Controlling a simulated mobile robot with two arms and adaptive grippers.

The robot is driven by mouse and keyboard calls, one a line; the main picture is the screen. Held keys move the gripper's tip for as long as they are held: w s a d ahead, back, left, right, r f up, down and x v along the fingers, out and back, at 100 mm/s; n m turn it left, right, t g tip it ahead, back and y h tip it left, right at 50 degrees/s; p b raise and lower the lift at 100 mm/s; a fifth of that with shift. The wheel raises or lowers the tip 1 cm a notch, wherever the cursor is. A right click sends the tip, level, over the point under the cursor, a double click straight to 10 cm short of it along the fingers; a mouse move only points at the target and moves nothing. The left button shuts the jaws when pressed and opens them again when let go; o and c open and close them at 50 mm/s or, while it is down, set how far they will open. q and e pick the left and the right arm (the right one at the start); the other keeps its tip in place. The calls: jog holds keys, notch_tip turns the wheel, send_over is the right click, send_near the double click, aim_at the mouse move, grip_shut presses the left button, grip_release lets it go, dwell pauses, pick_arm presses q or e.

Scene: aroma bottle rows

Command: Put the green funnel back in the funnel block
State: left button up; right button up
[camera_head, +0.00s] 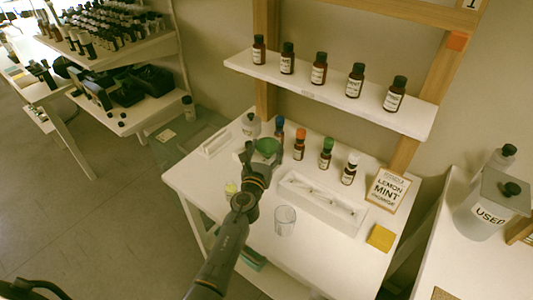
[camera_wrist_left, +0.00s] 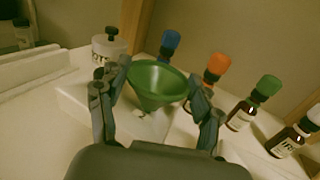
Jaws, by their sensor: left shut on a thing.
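The green funnel (camera_head: 267,146) is between the fingers of my left gripper (camera_head: 256,168) at the back left of the white table. In the left wrist view the funnel (camera_wrist_left: 158,84) is upright with its wide mouth up, and my left gripper (camera_wrist_left: 156,110) has a finger on each side of it. A white block (camera_wrist_left: 85,110), which looks like the funnel block, lies under and to the left of the funnel. The spout's tip is close to the block's top; I cannot tell whether it is in a hole. My right gripper is not in view.
Bottles with blue (camera_head: 279,121), orange (camera_head: 300,134), green (camera_head: 327,142) and white (camera_head: 353,158) caps stand right of the funnel. A clear beaker (camera_head: 285,221), a long white tray (camera_head: 330,215) and a yellow pad (camera_head: 381,238) are nearer. A shelf (camera_head: 330,88) with bottles hangs above.

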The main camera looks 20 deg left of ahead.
pick_arm(q)
jog(key=shift+r, duration=0.1)
jog(key=shift+f+b, duration=0.4)
jog(key=shift+f, duration=0.05)
jog(key=o, duration=1)
jog(key=shift+r, duration=0.1)
jog(key=shift+r, duration=0.1)
